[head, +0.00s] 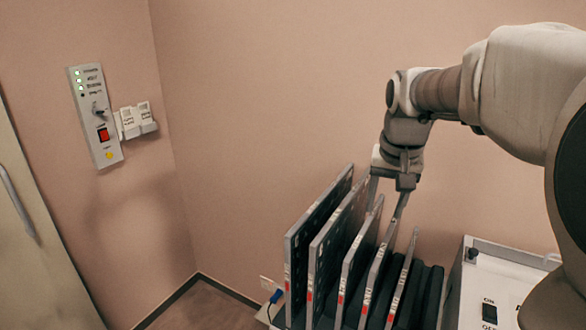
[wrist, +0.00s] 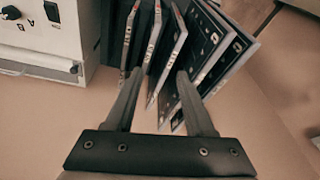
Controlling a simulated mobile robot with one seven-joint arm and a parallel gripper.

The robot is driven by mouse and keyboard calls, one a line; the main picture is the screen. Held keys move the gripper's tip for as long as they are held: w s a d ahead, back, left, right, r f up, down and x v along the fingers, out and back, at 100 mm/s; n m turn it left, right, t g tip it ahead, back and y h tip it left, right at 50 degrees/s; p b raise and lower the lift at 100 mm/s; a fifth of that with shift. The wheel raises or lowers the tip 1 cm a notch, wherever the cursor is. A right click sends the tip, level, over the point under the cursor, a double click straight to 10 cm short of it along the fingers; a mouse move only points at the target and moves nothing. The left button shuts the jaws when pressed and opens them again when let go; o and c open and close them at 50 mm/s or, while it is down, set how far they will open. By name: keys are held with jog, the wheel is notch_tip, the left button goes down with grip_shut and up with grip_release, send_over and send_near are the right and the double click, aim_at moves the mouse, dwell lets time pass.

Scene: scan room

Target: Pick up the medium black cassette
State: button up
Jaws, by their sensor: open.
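Several upright black cassettes with grey edges and red-and-white labels stand in a row in the head view. Two tall ones (head: 318,232) are at the left, middle-height ones (head: 358,262) are in the centre, and a lower one (head: 402,288) is at the right. My gripper (head: 383,212) is open at the tops of the middle-height cassettes. In the wrist view, the fingers of my gripper (wrist: 158,72) point into the row, with middle-height cassettes (wrist: 153,50) showing between them. I cannot tell whether the fingers touch any cassette. Their lower parts are hidden.
A white box with an ON/OFF switch (head: 508,290) stands right of the row; it also shows in the wrist view (wrist: 45,45). A wall panel with a red switch (head: 96,118) is at the left, near a door (head: 30,250).

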aim_at(391, 231)
jog(key=w+d+f+m+g, duration=0.1)
jog(key=w+d+f, duration=0.3)
jog(key=w, duration=0.2)
jog(key=w+d+f+m+g, duration=0.1)
jog(key=w+d+f+m, duration=0.15)
jog(key=w+d, duration=0.2)
jog(key=shift+n, duration=0.45)
jog(key=f, duration=0.4)
jog(key=w+f, duration=0.1)
jog(key=f, duration=0.2)
jog(key=w+f, duration=0.1)
jog(key=f, duration=0.3)
jog(key=shift+d+f, duration=0.2)
jog(key=shift+f, duration=0.15)
notch_tip(391, 231, down, 6)
jog(key=shift+w+f+p, duration=0.15)
jog(key=shift+w+p, duration=0.25)
jog(key=shift+w, duration=0.05)
jog(key=shift+d, duration=0.1)
grip_shut()
